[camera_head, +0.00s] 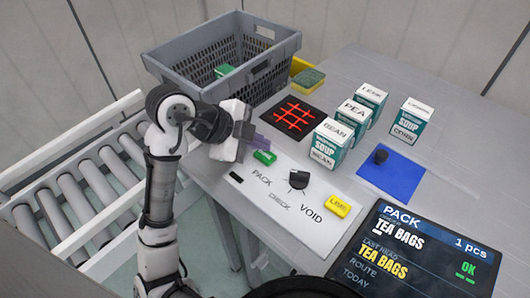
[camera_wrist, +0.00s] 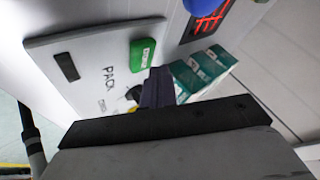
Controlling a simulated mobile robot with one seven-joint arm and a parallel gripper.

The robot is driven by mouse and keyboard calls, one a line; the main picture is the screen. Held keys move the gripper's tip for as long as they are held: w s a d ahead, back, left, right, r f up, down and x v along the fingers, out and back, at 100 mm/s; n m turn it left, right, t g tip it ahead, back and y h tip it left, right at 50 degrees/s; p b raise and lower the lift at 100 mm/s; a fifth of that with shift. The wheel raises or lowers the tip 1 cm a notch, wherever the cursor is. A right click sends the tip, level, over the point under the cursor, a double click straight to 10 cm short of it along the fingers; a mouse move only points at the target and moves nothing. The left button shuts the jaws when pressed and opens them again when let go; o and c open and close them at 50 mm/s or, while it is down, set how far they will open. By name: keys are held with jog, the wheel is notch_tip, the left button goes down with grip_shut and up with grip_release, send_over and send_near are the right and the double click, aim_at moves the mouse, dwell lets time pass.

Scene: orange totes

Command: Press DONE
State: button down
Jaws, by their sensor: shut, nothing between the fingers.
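The green button (camera_head: 264,157) sits at the far left end of a white control panel (camera_head: 290,218) on the table. Its white lettering is too small to read with certainty; it also shows in the wrist view (camera_wrist: 142,54). The panel has PACK, CHECK and VOID lettering, a black knob (camera_head: 299,180) and a yellow button (camera_head: 337,205). My gripper (camera_head: 262,142) is shut and empty, its dark purple fingers just above and behind the green button in the head view. In the wrist view the fingertips (camera_wrist: 158,76) appear beside the button, with contact unclear.
A grey crate (camera_head: 175,66) holding a green item stands at the back left. A black pad with a red grid (camera_head: 293,117), several soup boxes (camera_head: 331,143) and a blue mat (camera_head: 398,180) are to the right. A screen (camera_head: 410,255) at front reads PACK, TEA BAGS, OK. Rollers lie left.

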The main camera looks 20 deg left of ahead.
aim_at(259, 156)
jog(key=shift+f, duration=0.15)
jog(key=shift+f+b, duration=0.3)
jog(key=shift+b, duration=0.25)
jog(key=shift+f+b, duration=0.55)
jog(key=shift+b, duration=0.05)
dwell(0.7)
jog(key=shift+r, duration=0.15)
jog(key=shift+r+p, duration=0.65)
jog(key=shift+r, duration=0.2)
jog(key=shift+r, duration=0.1)
notch_tip(259, 156, up, 5)
jog(key=p, duration=0.3)
jog(key=shift+p, duration=0.3)
dwell(0.6)
